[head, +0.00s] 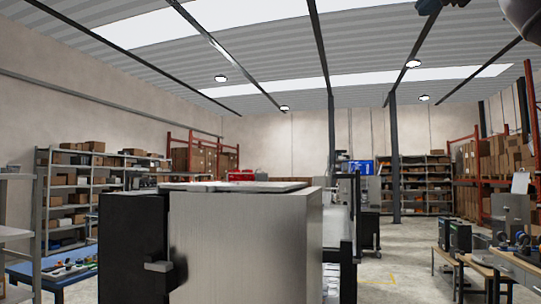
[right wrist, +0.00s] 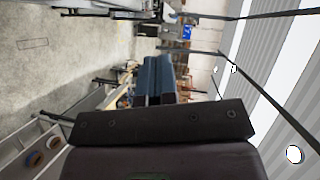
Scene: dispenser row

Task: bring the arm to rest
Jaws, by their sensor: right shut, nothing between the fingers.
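My right gripper (right wrist: 157,62) shows in the right wrist view with its two blue fingers side by side and touching. It is shut and holds nothing. In the head view only a small bluish part of my right gripper (head: 438,5) shows at the top edge, high up against the ceiling, with a rounded grey piece of my arm in the top right corner. Its fingertips are not clear there. My left gripper is in neither view.
A large steel cabinet (head: 240,245) with a black side stands close in front. Shelves with boxes (head: 75,190) line the left wall. Benches with equipment (head: 510,262) stand at the right. Open floor (head: 395,270) lies between. The shut fingers touch nothing.

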